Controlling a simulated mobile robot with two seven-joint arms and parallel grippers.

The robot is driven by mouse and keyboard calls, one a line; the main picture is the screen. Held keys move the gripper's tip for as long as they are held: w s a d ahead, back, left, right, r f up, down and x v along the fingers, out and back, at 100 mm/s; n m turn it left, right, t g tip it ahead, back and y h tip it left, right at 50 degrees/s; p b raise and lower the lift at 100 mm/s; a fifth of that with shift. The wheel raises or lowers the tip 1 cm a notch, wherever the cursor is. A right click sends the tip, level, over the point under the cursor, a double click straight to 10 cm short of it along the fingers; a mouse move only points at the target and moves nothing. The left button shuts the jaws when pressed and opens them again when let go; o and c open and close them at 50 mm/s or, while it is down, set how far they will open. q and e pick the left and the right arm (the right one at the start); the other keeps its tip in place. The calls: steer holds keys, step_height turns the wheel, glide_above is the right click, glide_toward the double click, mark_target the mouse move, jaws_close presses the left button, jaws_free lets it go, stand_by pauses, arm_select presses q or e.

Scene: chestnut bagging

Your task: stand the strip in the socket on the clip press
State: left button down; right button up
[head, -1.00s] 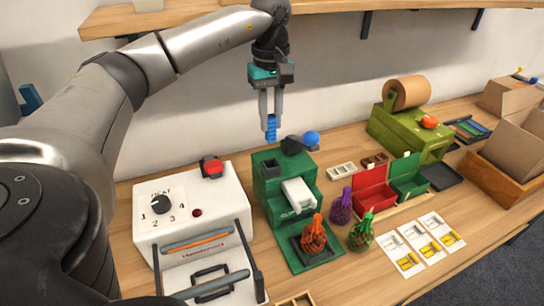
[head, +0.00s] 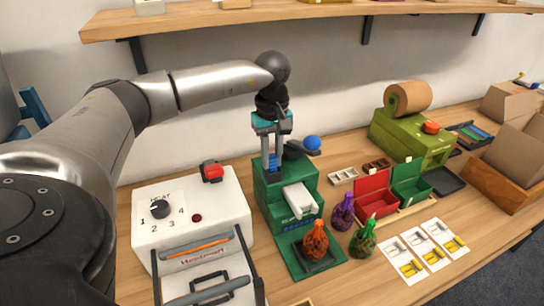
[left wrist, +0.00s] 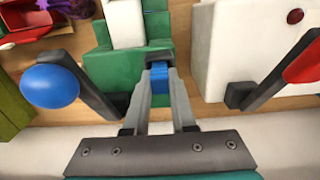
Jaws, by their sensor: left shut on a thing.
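The green clip press (head: 278,197) stands on the bench, with a white slide at its front and a lever with a blue ball knob on top. My left gripper (head: 269,156) is shut on the blue strip (head: 273,165), above the back left of the press top. The strip points down and looks upright. In the left wrist view the strip (left wrist: 161,76) lies between the fingertips, its far end at the dark-rimmed socket (left wrist: 159,56). The fingers partly hide the socket, so I cannot tell how deep the strip is. My right gripper is not in view.
A white heat sealer (head: 190,215) stands left of the press. The blue knob (head: 312,142) is close to the gripper's right. Filled net bags (head: 316,240), red and green bins (head: 375,196) and a green paper-roll machine (head: 410,138) lie to the right. A shelf is above.

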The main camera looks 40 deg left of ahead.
mark_target(272, 156)
arm_select(q)
steer(key=c, duration=0.7)
jaws_free()
steer(key=shift+f, duration=0.1)
steer(key=shift+c, duration=0.2)
step_height(272, 156, up, 12)
steer(key=p, duration=0.1)
